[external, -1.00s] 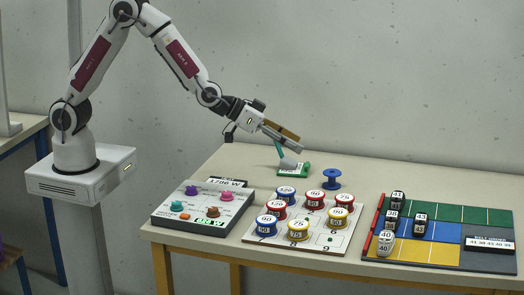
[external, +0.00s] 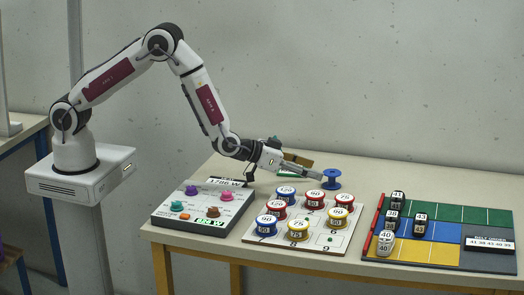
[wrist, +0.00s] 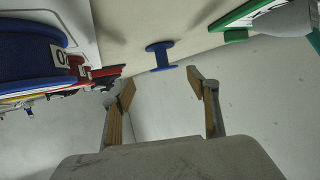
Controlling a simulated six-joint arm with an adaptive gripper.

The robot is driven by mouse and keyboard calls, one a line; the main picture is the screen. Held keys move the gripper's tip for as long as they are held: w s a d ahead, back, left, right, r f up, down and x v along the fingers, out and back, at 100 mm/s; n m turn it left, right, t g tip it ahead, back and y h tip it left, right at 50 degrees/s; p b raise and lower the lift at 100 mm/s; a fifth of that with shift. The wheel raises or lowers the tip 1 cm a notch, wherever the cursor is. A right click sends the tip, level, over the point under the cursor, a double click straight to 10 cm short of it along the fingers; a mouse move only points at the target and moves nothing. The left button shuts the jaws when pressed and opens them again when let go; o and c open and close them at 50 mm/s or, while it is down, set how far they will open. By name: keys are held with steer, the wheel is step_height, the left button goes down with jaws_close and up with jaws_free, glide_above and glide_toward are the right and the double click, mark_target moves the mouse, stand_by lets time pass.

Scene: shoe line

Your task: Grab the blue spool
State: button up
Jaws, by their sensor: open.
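A plain blue spool (external: 331,180) stands upright by itself on the table, behind the numbered board. In the wrist view the blue spool (wrist: 160,57) shows just beyond and between the fingertips, with a gap to them. My gripper (external: 316,169) is low over the table, tilted nearly level, to the left of the spool and pointing at it. In the wrist view my gripper (wrist: 161,82) has its two fingers spread wide with nothing between them.
A numbered board (external: 330,243) with several labelled spools stands in front. A green-based device (wrist: 240,20) is close beside my gripper. A button panel (external: 240,205) lies at left, a coloured tray (external: 445,254) at right. The table right of the blue spool is clear.

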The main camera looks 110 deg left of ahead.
mark_target(329, 172)
steer(key=shift+w, duration=0.1)
steer(key=shift+x, duration=1.25)
steer(key=shift+a+f, duration=0.1)
steer(key=shift+a, duration=0.05)
steer(key=shift+a+x, duration=0.25)
steer(key=shift+x, duration=2.1)
steer(key=c, duration=1.2)
